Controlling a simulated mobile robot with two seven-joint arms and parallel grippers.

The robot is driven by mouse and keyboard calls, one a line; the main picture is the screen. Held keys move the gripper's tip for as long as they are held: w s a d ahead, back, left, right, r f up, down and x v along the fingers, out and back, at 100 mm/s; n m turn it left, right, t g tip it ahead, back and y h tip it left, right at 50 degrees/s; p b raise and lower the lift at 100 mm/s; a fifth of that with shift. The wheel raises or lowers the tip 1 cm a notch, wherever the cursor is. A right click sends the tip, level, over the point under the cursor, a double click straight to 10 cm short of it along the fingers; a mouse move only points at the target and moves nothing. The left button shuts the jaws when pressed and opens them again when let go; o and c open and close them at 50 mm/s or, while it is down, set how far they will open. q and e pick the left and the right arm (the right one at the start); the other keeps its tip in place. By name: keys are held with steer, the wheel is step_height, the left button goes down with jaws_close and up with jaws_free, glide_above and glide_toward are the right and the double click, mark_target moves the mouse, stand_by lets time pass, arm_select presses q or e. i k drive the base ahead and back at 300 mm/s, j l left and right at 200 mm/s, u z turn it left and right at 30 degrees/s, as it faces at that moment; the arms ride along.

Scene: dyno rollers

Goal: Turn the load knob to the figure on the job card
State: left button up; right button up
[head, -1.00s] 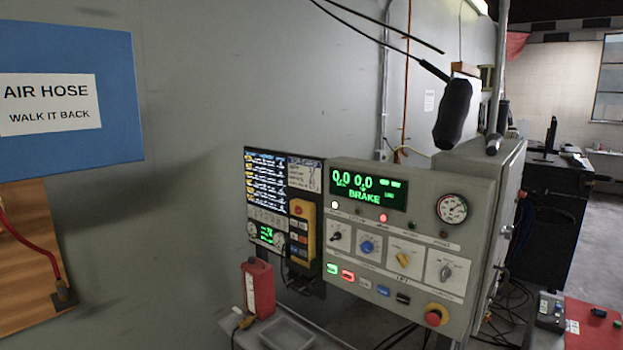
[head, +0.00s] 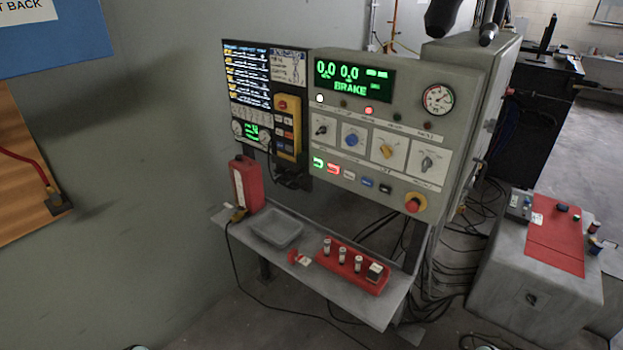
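The grey control panel (head: 400,105) stands at centre right with a row of knobs: a black one (head: 321,129), a blue one (head: 351,139), a yellow one (head: 387,151) and a grey one (head: 427,163). Their labels are too small to read, so I cannot tell which is the load knob. The green display (head: 352,79) reads 0.0, 0.0 and BRAKE. A printed sheet (head: 286,64) is on the board left of the panel; its text is unreadable and I cannot tell if it is the job card.
A grey shelf (head: 337,287) below holds a red bottle (head: 247,185), a grey tray (head: 273,241) and a red rack (head: 372,284) with small cylinders. A yellow pendant (head: 288,125) hangs left of the panel. A red stop button (head: 413,204) sits low right. Cables lie on the floor.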

mark_target(352, 140)
steer(key=i+j+z, duration=0.1)
steer(key=j, duration=0.2)
steer(key=i+j+z, duration=0.2)
steer(key=i+j, duration=0.15)
steer(key=j, duration=0.3)
steer(key=i+j+z, duration=0.1)
steer(key=j, duration=0.25)
